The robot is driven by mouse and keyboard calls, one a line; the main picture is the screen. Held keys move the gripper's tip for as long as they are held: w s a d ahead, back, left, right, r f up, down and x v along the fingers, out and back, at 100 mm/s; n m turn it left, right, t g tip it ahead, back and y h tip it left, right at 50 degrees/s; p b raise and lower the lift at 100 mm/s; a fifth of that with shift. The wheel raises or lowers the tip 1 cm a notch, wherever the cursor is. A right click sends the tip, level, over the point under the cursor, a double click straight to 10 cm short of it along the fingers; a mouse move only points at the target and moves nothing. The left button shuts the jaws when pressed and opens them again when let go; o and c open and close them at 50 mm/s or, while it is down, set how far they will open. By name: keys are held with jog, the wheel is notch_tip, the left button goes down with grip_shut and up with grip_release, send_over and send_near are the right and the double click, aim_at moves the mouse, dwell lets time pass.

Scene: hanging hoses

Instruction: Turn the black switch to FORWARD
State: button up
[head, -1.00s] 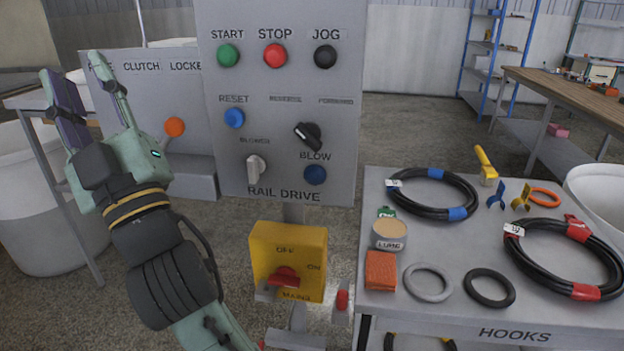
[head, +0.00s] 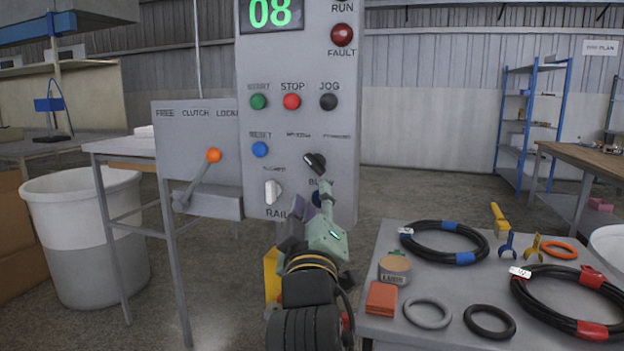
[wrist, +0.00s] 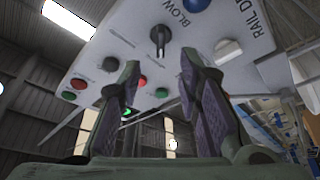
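The black switch (head: 314,162) is on the grey control panel (head: 345,195), below two small labels that look like REVERSE on the left and FORWARD on the right. Its handle slants from upper left to lower right, with the upper end nearer the left label. My gripper (head: 311,205) is just below the switch, in front of the panel's lower part, and covers some of the BLOW label and blue button. In the wrist view, the black switch (wrist: 159,38) shows beyond the gap between the two fingers of my gripper (wrist: 158,68). The fingers are apart, with nothing between them.
A white knob (head: 272,192) sits left of the switch. Green, red, black and blue buttons are above. The clutch lever (head: 198,180) stands at left. A yellow mains box (head: 271,275) is partly behind my arm. A table with hoses (head: 385,250) stands at right.

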aim_at(315, 168)
jog(key=p+x, duration=0.2)
jog(key=x, duration=0.8)
jog(key=shift+w+a, duration=0.1)
jog(key=shift+w, duration=0.2)
grip_shut()
